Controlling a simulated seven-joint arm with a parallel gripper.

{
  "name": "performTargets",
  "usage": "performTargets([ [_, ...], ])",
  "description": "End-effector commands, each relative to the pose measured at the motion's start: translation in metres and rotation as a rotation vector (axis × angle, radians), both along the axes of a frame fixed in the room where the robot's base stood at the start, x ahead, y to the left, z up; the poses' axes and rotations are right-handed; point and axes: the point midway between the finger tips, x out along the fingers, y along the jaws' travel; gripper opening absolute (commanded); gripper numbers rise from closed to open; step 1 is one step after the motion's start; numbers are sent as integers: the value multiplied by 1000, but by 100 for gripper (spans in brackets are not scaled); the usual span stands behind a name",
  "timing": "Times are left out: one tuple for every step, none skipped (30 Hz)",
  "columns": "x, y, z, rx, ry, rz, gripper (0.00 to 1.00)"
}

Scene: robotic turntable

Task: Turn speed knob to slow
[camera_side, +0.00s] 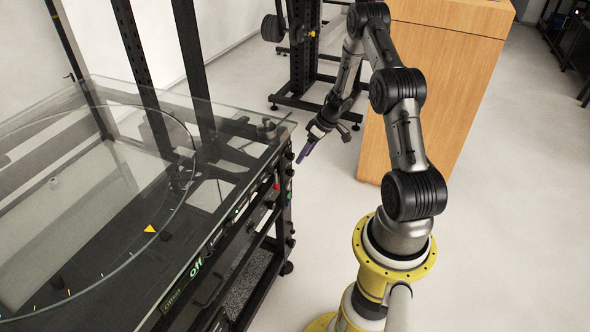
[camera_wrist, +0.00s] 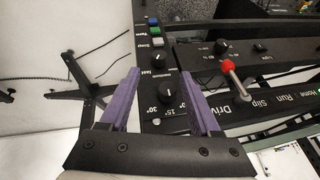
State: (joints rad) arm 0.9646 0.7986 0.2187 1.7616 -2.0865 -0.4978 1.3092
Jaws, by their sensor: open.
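My gripper (camera_side: 308,150) hangs beside the near right corner of the turntable's control panel (camera_side: 240,205), apart from it in the side view. In the wrist view, the purple fingers of my gripper (camera_wrist: 157,73) are open and empty. Between them shows a black round knob (camera_wrist: 168,88) beside degree marks. A second black knob (camera_wrist: 159,60) lies just beyond, with small white lettering near it that seems to read "Fast". I cannot tell for sure which knob is the speed knob, or its exact setting.
Blue and green buttons (camera_wrist: 154,26) line the panel. The glass turntable top (camera_side: 120,190) overhangs the frame. A wooden cabinet (camera_side: 440,85) stands behind my arm.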

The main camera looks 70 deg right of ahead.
Motion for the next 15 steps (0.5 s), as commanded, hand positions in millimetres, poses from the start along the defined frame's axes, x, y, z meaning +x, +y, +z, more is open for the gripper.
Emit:
performTargets([
  [4,3,-10,2,2,2,64],
  [7,3,-16,2,2,1,64],
  [10,5,-23,2,2,1,64],
  [12,6,-28,3,3,2,64],
  [14,7,-33,1,1,3,64],
  [17,7,-39,1,1,1,64],
  [19,8,-44,1,2,2,64],
  [21,9,-48,0,1,1,64],
  [23,10,-53,0,1,1,64],
  [24,10,-56,0,1,0,64],
  [26,11,-59,0,0,1,64],
  [28,11,-63,-1,0,3,64],
  [29,12,-65,-1,0,3,64],
  [30,12,-67,-1,0,2,64],
  [30,12,-69,0,-1,1,64],
])
